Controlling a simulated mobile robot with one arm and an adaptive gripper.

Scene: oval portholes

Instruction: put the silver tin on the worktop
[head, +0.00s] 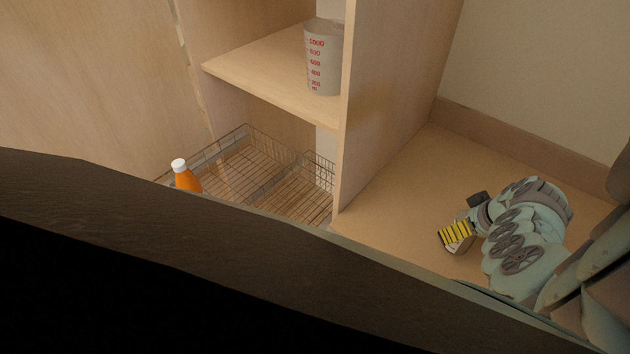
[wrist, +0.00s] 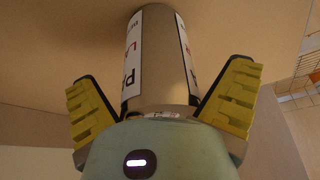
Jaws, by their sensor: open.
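The silver tin (wrist: 180,65) has a white label with red and black letters. In the wrist view it lies between the two yellow fingers of my gripper (wrist: 162,108). The fingers are spread, with a gap at their tips on both sides of the tin. The tin's far end is at or very near the pale wooden surface (wrist: 60,35); I cannot tell for sure that it touches. In the head view my gripper (head: 456,236) is low over the wooden worktop (head: 395,200), right of the upright panel, and mostly hides the tin.
An upright wooden panel (head: 385,100) divides the worktop from a shelf (head: 260,70) with a clear measuring jug (head: 323,60). Below are wire baskets (head: 250,175) and an orange bottle with a white cap (head: 186,177). A dark edge (head: 150,200) crosses the foreground. The worktop left of my gripper is clear.

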